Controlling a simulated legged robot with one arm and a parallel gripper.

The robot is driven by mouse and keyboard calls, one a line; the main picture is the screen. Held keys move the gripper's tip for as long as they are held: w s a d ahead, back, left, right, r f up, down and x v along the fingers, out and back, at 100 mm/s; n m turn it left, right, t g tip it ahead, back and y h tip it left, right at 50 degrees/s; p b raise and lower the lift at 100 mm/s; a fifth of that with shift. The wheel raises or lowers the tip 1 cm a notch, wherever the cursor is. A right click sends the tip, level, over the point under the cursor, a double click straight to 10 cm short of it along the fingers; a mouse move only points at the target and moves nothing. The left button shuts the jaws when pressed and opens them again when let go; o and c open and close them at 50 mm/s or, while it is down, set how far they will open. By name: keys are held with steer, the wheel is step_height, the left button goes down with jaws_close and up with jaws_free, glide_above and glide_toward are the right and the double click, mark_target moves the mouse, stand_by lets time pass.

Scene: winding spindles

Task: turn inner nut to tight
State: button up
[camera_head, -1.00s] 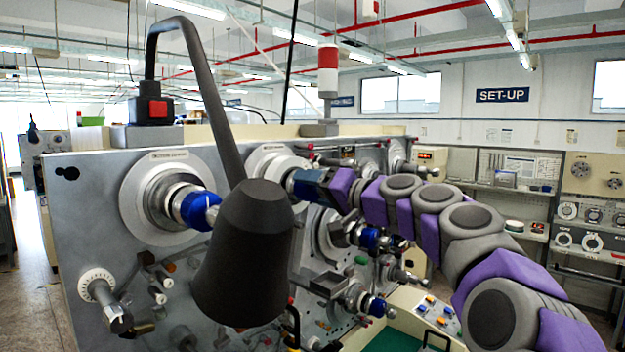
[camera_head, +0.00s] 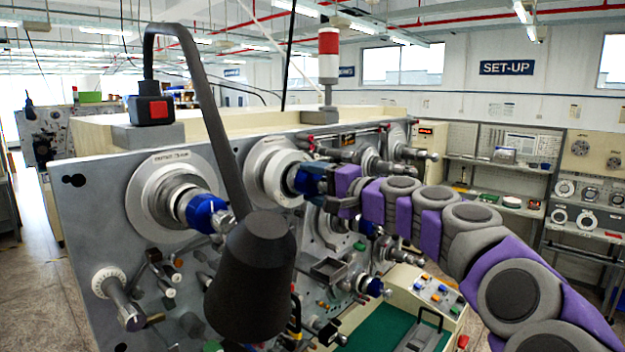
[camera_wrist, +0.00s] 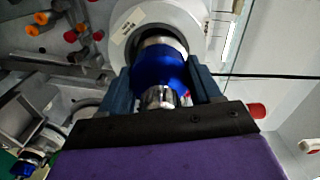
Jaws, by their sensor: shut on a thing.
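My gripper (camera_wrist: 160,92) is shut on a blue nut (camera_wrist: 158,72) in the wrist view, with one dark finger on each side of it. A silver shaft end pokes out of the nut toward my palm. The nut sits on a spindle with a pale grey round flange (camera_wrist: 190,18) behind it. In the head view the held nut (camera_head: 307,180) shows partly, at the second large flange (camera_head: 268,172) from the left. My gripper and wrist hide part of it. Another blue nut (camera_head: 203,212) sits on the leftmost large spindle, apart from my gripper.
A black lamp (camera_head: 255,270) on a bent arm hangs in front of the machine panel (camera_head: 95,220), left of my arm. Levers and small knobs crowd the lower panel. A control box (camera_head: 435,300) with coloured buttons stands at the lower right.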

steer(key=shift+f, duration=0.3)
steer(key=o, duration=1)
steer(key=shift+w+d+r, duration=0.1)
steer(key=shift+w+d, duration=0.05)
steer(key=shift+o, duration=0.2)
steer(key=shift+r, duration=0.1)
steer(key=b+v, duration=0.1)
steer(key=v, duration=1.6)
steer(key=shift+d, duration=0.25)
